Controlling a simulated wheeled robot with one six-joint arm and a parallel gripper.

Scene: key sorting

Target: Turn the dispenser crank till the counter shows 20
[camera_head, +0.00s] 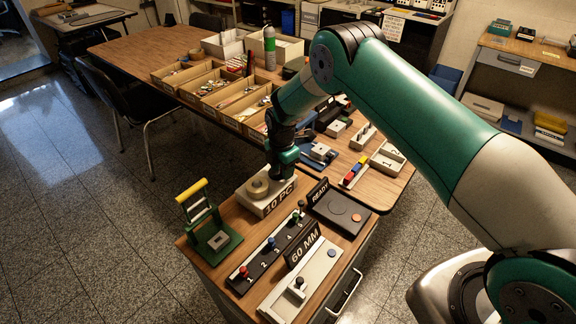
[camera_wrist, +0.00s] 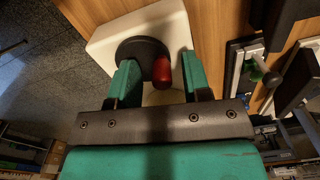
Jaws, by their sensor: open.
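The dispenser is a white box (camera_head: 252,203) on the small wooden-topped cabinet, with a tan round part on top. Its front counter sign (camera_head: 280,199) reads "10 PC". In the wrist view the white box (camera_wrist: 113,38) carries a dark round disc (camera_wrist: 137,50) with a red crank knob (camera_wrist: 161,71). My gripper (camera_head: 278,173) is low over the back right of the box. In the wrist view its two green fingers (camera_wrist: 158,78) are apart, with the red knob between them, nearer the right finger. I cannot tell whether either finger touches the knob.
A black panel (camera_head: 268,250) with coloured knobs, a "60 MM" sign (camera_head: 304,245) and a "READY" sign (camera_head: 318,191) stand to the front and right. A green press with a yellow handle (camera_head: 191,190) stands left. Trays (camera_head: 222,93) fill the table behind.

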